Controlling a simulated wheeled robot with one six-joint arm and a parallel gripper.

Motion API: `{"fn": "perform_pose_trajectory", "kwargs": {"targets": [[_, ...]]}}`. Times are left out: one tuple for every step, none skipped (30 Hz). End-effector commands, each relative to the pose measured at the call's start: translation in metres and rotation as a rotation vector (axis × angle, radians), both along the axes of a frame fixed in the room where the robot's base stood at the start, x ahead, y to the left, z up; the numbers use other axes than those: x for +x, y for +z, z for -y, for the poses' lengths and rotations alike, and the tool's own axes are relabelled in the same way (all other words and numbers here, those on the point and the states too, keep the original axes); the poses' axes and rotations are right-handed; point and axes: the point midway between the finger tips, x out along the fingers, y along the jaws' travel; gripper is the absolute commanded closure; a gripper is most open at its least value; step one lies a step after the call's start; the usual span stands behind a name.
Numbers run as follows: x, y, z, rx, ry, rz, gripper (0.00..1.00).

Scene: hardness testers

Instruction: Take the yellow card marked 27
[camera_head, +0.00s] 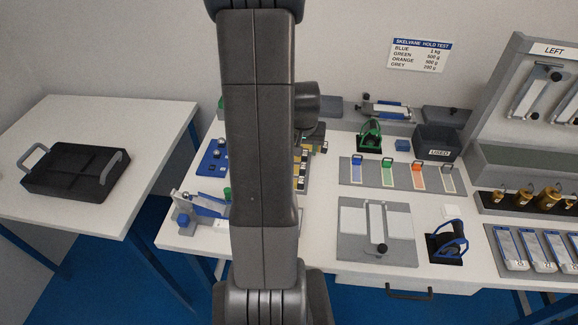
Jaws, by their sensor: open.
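Small yellow pieces (299,170) show in a narrow strip just right of my arm, among dark and white bits on a board on the main table. They may be yellow cards, but no number can be read, so I cannot tell which is marked 27. My upright arm covers most of that board. My gripper's fingers do not show; the arm's far end is hidden behind its own links.
The white table (325,248) holds a grey strip with several coloured tags (390,175), a black USED box (436,142), a grey plate (350,258) and a blue-handled tool (447,240). A black tray (76,181) lies on the left table. The front drawer (410,293) is shut.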

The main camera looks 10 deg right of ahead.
Motion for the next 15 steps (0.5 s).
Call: {"fn": "perform_pose_trajectory", "kwargs": {"targets": [[0.001,-0.009,0.001,0.0,0.0,-0.004,0.55],[0.002,-0.012,0.001,0.0,0.0,-0.004,0.55],[0.004,-0.017,0.001,0.0,0.0,-0.003,0.55],[0.005,-0.02,0.002,0.0,0.001,-0.003,0.55],[0.006,-0.024,0.002,0.0,0.001,-0.003,0.55],[0.007,-0.027,0.002,-0.001,0.001,-0.002,0.55],[0.007,-0.029,0.002,-0.001,0.001,-0.001,0.55],[0.008,-0.031,0.003,-0.001,0.001,-0.001,0.55],[0.008,-0.033,0.003,-0.001,0.001,-0.001,0.55],[0.009,-0.034,0.003,-0.001,0.001,-0.001,0.55],[0.009,-0.035,0.003,0.0,0.001,0.0,0.55],[0.009,-0.036,0.003,0.0,0.001,0.0,0.55],[0.009,-0.036,0.003,0.0,0.001,0.0,0.55],[0.009,-0.038,0.003,0.0,0.001,0.0,0.55],[0.009,-0.04,0.003,-0.001,0.001,-0.001,0.55]]}}
